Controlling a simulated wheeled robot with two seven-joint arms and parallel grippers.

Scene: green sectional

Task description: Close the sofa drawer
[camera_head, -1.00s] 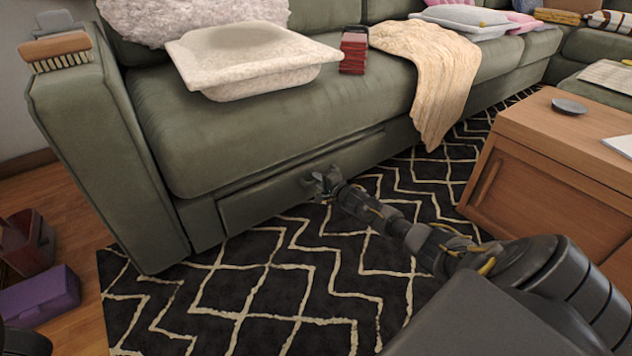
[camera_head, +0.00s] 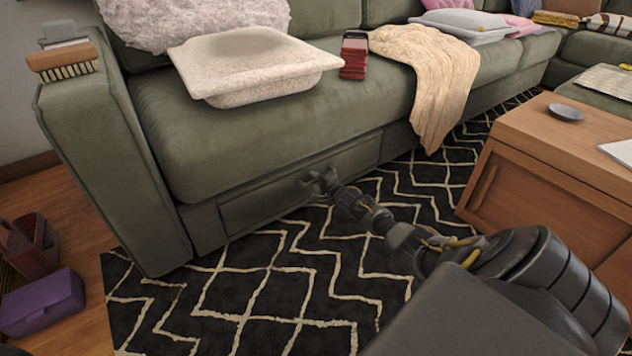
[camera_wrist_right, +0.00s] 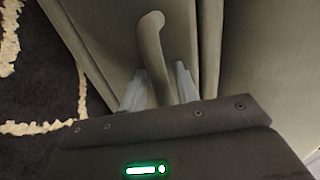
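The sofa drawer (camera_head: 262,197) is the long green front panel low in the base of the green sofa (camera_head: 290,130). In the head view its front looks about flush with the sofa base; a small remaining gap cannot be told. My right gripper (camera_head: 321,179) is at the drawer front, low over the rug. In the right wrist view the drawer's curved handle (camera_wrist_right: 151,50) stands between the two fingers of the right gripper (camera_wrist_right: 160,90). The fingers look spread, one on each side of the handle. The left gripper is not in view.
A black-and-white rug (camera_head: 290,285) covers the floor before the sofa. A wooden coffee table (camera_head: 550,165) stands at right, beyond my right arm. A purple box (camera_head: 42,302) and a red container (camera_head: 32,245) lie at left. A beige blanket (camera_head: 435,85) hangs over the seat.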

